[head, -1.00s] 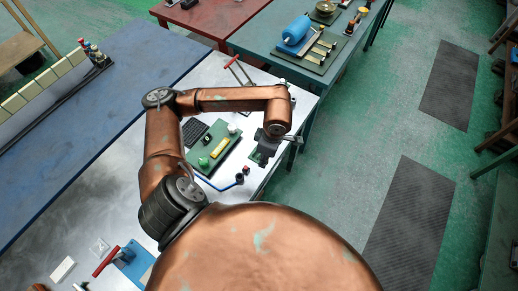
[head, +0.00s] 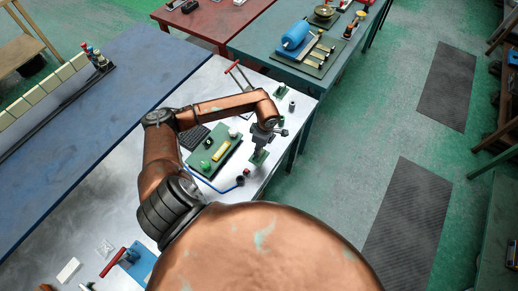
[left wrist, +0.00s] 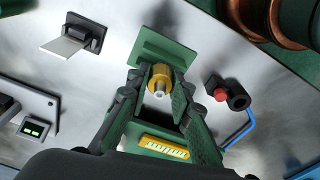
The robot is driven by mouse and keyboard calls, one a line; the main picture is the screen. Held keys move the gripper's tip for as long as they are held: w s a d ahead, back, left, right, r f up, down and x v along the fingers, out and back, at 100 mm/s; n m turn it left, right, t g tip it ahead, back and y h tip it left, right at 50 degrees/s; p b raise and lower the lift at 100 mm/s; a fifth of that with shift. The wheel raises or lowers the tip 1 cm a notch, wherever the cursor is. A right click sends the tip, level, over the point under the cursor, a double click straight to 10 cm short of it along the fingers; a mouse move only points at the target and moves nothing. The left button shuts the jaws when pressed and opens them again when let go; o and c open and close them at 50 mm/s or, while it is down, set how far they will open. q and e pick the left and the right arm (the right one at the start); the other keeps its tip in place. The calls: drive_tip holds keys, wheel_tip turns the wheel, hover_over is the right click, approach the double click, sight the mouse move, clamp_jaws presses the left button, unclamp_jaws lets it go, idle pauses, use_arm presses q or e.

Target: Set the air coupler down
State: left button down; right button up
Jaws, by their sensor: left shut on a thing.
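The air coupler (left wrist: 158,80), a brass-coloured round fitting with a pale tip, is between the two dark fingers of my left gripper (left wrist: 154,92) in the left wrist view. The fingers are shut on it. A green plate (left wrist: 164,42) lies just beyond and below it; I cannot tell whether the coupler touches it. In the head view my left gripper (head: 261,145) is above the matching green plate (head: 259,158) near the table's right edge. The coupler itself cannot be made out there. My right gripper is not in view.
A blue hose (head: 211,185) with a dark end (head: 240,181) lies close to the plate. A green board (head: 211,160) holding small parts is to the left. A grey cylinder (head: 292,105) and another green piece (head: 281,89) stand farther back.

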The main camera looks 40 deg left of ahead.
use_arm(q)
drive_tip(key=shift+f, duration=0.4)
drive_tip(key=shift+f, duration=0.1)
drive_tip(key=shift+f, duration=0.15)
drive_tip(key=c, duration=1.7)
unclamp_jaws()
drive_tip(key=shift+c, duration=0.2)
drive_tip(key=shift+r, duration=0.3)
wheel_tip(320, 180, up, 12)
drive_tip(key=d+b, duration=0.1)
drive_tip(key=b, duration=0.1)
drive_tip(key=shift+w+d+f, duration=0.15)
drive_tip(key=shift+w, duration=0.1)
